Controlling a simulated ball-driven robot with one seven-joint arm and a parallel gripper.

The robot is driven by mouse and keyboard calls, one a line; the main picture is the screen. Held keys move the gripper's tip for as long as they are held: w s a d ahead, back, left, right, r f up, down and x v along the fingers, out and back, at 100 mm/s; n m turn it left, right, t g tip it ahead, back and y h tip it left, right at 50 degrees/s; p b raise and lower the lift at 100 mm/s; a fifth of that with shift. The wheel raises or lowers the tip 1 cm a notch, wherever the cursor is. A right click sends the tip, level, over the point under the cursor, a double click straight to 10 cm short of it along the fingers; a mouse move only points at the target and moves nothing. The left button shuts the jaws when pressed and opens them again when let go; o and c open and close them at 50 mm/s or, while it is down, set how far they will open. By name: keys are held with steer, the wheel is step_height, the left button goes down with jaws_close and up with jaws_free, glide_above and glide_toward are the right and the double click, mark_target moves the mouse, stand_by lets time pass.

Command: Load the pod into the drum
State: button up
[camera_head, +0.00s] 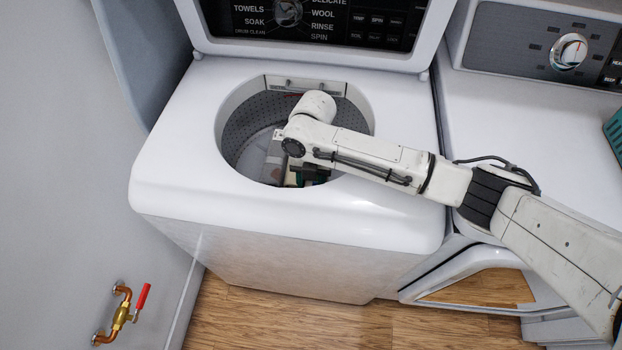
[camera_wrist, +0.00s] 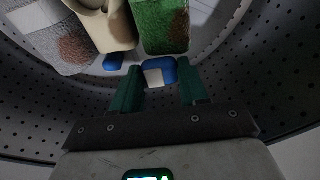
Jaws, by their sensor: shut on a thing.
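The top-load washer (camera_head: 200,130) has its lid up, and its perforated drum (camera_head: 240,120) is open. My arm reaches down through the opening. My gripper (camera_wrist: 160,76) is inside the drum in the wrist view, with its two green fingers shut on a small blue-and-white pod (camera_wrist: 155,76). The pod sits at the fingertips, close to the laundry; I cannot tell whether it touches it. In the head view the gripper and pod are mostly hidden by my arm and the drum rim.
Laundry in the drum includes a green textured cloth (camera_wrist: 160,25), a beige item (camera_wrist: 108,28) and a grey cloth with a brown stain (camera_wrist: 50,35). A blue piece (camera_wrist: 113,62) lies beside them. The drum wall surrounds my gripper closely. A dryer (camera_head: 520,120) stands at right.

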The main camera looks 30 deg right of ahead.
steer(key=shift+f, duration=0.2)
steer(key=o, duration=1)
steer(key=shift+r, duration=0.1)
steer(key=shift+w+r+p, duration=0.1)
steer(key=shift+r+p, duration=0.25)
steer(key=shift+r, duration=0.35)
steer(key=r, duration=0.3)
steer(key=w+r, duration=0.1)
steer(key=r, duration=0.3)
steer(key=d+r, duration=0.1)
steer(key=r, duration=0.3)
steer(key=shift+w+r+b, duration=0.15)
steer(key=shift+b, duration=0.15)
